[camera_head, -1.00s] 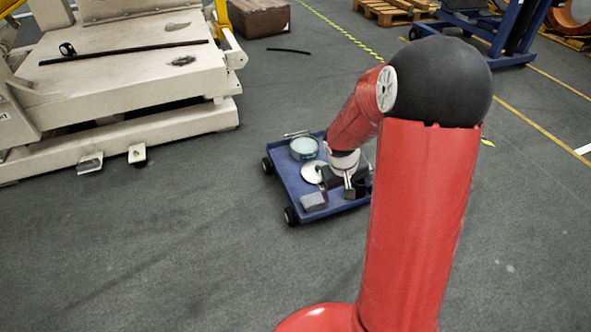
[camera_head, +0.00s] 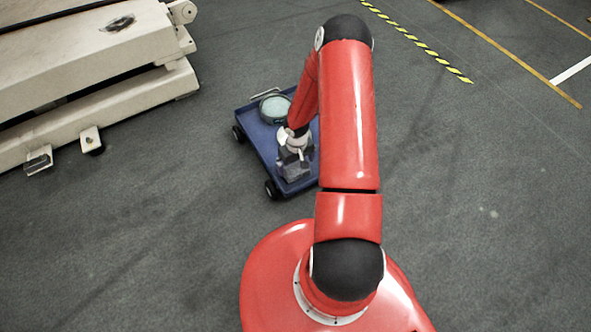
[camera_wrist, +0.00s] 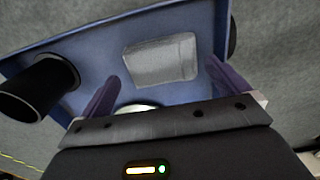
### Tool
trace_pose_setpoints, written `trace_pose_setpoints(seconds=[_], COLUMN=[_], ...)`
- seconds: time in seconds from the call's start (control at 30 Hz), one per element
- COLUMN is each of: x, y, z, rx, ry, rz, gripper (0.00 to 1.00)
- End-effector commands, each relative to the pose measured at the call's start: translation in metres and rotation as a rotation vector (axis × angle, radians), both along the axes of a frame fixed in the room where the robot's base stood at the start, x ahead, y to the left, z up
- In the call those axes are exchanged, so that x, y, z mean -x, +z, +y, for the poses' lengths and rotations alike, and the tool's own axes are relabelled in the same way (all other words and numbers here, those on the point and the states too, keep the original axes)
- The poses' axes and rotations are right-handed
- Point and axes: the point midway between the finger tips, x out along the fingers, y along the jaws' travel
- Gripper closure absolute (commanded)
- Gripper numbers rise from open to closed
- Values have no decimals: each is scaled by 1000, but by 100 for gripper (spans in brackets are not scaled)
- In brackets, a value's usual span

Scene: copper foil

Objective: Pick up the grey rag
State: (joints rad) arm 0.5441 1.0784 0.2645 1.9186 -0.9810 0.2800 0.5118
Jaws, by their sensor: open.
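The grey rag (camera_wrist: 160,62) is a folded, roughly rectangular pad lying on the blue cart (camera_wrist: 85,42). In the wrist view it is ahead of my gripper (camera_wrist: 163,72), between the lines of its two spread fingers. The fingers are open with nothing between them that I can see as held. In the head view my gripper (camera_head: 293,160) is over the near part of the blue cart (camera_head: 262,150), at the rag (camera_head: 294,174), which it partly covers. I cannot tell the exact height gap between the fingertips and the rag.
A black cylinder (camera_wrist: 38,88) stands at the left in the wrist view, close to the left finger. A pale round disc (camera_wrist: 135,107) is partly hidden by my gripper. A round teal-topped container (camera_head: 274,108) sits at the cart's far end.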

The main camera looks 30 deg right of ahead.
Motion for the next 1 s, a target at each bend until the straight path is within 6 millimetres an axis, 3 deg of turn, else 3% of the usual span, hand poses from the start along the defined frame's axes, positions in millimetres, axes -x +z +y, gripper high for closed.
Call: trace_pose_setpoints(seconds=[0.03,0.2,0.5,0.8,1.0], x=[1,1,0,0,0], y=[-11,-32,-36,-36,-36], z=[0,0,0,0,0], rx=[-1,0,0,0,1], ry=[1,0,1,1,1], rz=[3,2,1,1,1], gripper=[0,0,0,39,40])
